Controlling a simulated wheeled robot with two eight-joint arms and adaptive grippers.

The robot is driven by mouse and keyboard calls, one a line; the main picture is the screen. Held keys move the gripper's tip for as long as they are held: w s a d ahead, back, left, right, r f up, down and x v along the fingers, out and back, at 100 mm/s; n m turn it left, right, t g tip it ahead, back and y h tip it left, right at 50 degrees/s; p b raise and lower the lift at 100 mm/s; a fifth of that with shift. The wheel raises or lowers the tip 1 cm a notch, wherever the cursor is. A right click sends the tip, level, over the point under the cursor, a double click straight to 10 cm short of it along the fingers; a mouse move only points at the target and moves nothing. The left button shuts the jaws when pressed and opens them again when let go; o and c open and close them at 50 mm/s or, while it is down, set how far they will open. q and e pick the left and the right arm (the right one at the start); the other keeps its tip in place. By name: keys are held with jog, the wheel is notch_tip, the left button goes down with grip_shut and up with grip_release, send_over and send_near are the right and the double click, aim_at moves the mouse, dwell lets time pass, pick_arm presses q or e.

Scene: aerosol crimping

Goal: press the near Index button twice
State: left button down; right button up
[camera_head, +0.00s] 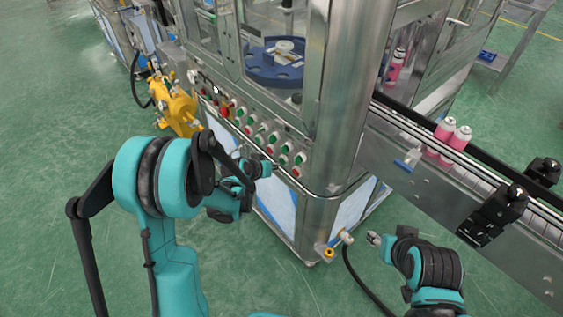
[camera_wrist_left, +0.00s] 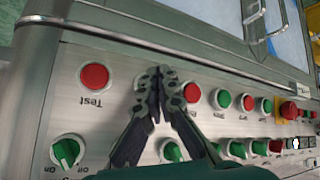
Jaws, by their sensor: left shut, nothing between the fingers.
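The button panel (camera_head: 262,132) is on the front of the machine, with rows of red and green buttons. In the left wrist view I see a red button labelled Test (camera_wrist_left: 94,77), a green knob (camera_wrist_left: 67,152) marked Off and On, and a red button (camera_wrist_left: 192,92) just right of the fingertips. A green button (camera_wrist_left: 172,150) shows partly behind the fingers. I cannot read which label says Index. My left gripper (camera_wrist_left: 158,80) is shut and empty, its tips over the panel between the two red buttons. My right gripper (camera_head: 374,239) is low at the right, away from the panel.
A conveyor (camera_head: 470,180) with pink cans (camera_head: 443,130) runs to the right. A steel corner post (camera_head: 340,100) stands beside the panel. A yellow pump (camera_head: 176,105) stands at the left. A hose (camera_head: 352,268) hangs below the corner. The green floor in front is clear.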

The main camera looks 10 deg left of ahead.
pick_arm(q)
jog(key=shift+w+d, duration=0.1)
jog(key=shift+w+d, duration=0.15)
jog(key=shift+w, duration=0.1)
jog(key=shift+w+d, duration=0.25)
jog(key=shift+w, duration=0.05)
dwell(0.8)
jog(key=shift+s+a, duration=0.5)
jog(key=shift+s, duration=0.15)
dwell(0.3)
jog(key=s+a, duration=0.1)
jog(key=s, duration=0.1)
jog(key=s+a, duration=0.2)
dwell(0.4)
dwell(0.8)
